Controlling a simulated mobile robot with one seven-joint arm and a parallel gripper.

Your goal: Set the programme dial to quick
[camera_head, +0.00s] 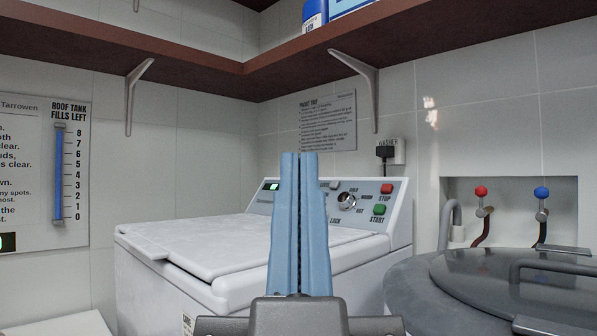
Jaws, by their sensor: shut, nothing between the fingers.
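The white washer (170,290) stands against the back wall, with a sloped grey-blue control panel (398,205) along its rear. One round silver dial (347,201) shows right of my fingers, with small lettering around it that seems to read cold, warm and hot. No dial marked quick can be made out; the middle of the panel is hidden behind my gripper. My gripper (299,155) points up in the middle of the view, its two blue fingers shut together and empty, in front of the panel. I cannot tell whether it touches anything.
A red stop button (386,188) and green start button (379,210) sit at the panel's right. A small lit display (271,187) is at its left. A grey round-lidded tub (420,292) stands at right. A brown shelf (420,40) runs overhead.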

